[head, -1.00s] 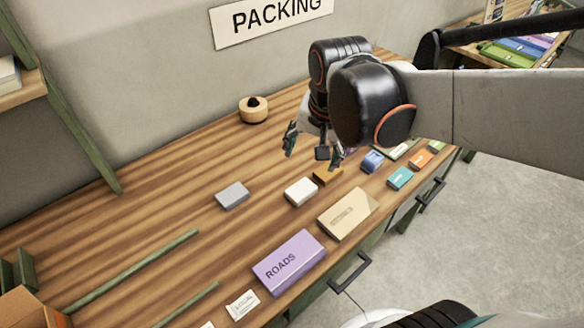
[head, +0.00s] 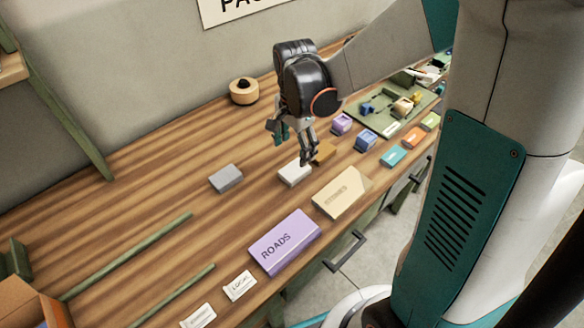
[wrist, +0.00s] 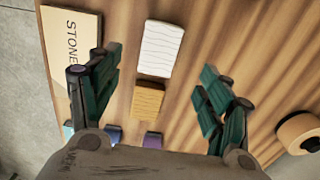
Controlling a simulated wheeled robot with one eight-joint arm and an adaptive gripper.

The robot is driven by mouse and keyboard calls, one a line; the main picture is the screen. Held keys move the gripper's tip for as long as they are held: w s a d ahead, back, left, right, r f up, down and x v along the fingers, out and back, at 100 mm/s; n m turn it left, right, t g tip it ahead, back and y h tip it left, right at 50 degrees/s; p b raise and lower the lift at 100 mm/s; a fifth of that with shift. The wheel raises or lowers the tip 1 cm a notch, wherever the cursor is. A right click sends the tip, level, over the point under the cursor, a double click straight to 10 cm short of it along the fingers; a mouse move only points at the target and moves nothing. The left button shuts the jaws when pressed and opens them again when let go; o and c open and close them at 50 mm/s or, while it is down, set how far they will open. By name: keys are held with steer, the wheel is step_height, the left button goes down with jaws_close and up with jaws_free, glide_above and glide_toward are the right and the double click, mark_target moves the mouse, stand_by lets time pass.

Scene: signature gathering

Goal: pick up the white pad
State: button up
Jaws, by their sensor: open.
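The white pad (head: 293,173) lies flat on the wooden bench, between a grey block (head: 226,178) and an ochre block (head: 324,151). In the wrist view, the white pad (wrist: 161,48) shows faint lines on its top and lies ahead, beyond the ochre block (wrist: 148,98). My gripper (head: 291,146) is above the bench, behind and over the pad, with its fingers pointing down. Its fingers (wrist: 159,64) are spread wide, and nothing is held between them. In the head view, one finger overlaps the pad's right end.
A tan STONES book (head: 342,192) and a purple ROADS book (head: 285,243) lie nearer the front edge. A round wooden holder (head: 243,92) stands at the back. Small coloured blocks and a green tray (head: 408,112) are to the right. Bare bench lies left of the grey block.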

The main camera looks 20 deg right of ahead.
mark_target(295, 170)
step_height(295, 170, down, 9)
steer(key=b, duration=0.3)
steer(key=shift+d, duration=0.15)
steer(key=c, duration=1)
